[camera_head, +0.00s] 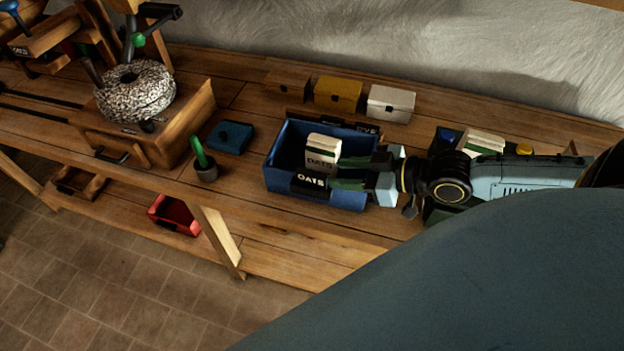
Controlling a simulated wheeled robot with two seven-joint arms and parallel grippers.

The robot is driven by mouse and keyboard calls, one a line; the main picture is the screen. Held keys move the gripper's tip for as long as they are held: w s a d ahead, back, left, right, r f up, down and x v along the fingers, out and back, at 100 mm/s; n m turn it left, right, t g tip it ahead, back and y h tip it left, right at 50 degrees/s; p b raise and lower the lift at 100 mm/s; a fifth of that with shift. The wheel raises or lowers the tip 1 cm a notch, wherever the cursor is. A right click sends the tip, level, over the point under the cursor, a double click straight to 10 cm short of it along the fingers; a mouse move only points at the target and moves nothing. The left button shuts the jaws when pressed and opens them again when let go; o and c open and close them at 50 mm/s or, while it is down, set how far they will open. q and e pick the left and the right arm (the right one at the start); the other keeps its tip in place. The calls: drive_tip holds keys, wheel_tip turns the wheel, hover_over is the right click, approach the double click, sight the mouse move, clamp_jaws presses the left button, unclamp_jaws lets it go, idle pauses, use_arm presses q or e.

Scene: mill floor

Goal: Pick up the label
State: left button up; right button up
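A dark label reading OATS (310,181) is at the front wall of a blue crate (347,195) on the wooden bench. A white packet (322,150), also marked OATS, stands inside the crate. My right gripper (335,173) reaches in from the right at the crate's front right side. Its two dark green fingers look apart, the upper one near the packet and the lower one beside the label. I cannot tell whether either finger touches them. My arm hides the crate's right end. My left gripper is not in view.
Brown, yellow and white boxes (391,103) stand along the back. Another white packet (481,142) is behind my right arm. A red bin (174,214) is on the lower shelf.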

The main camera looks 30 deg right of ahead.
sight(313, 173)
drive_tip(key=shift+b+x, duration=0.6)
drive_tip(key=shift+x, duration=2.05)
drive_tip(key=w, duration=0.1)
drive_tip(key=w+a+f, duration=0.1)
drive_tip(key=w+f, duration=0.1)
drive_tip(key=shift+w+a+f+b, duration=0.15)
drive_tip(key=shift+a+f+b, duration=0.1)
drive_tip(key=shift+a+b, duration=0.1)
drive_tip(key=shift+w+a+f, duration=0.2)
drive_tip(key=shift+w, duration=0.05)
clamp_jaws()
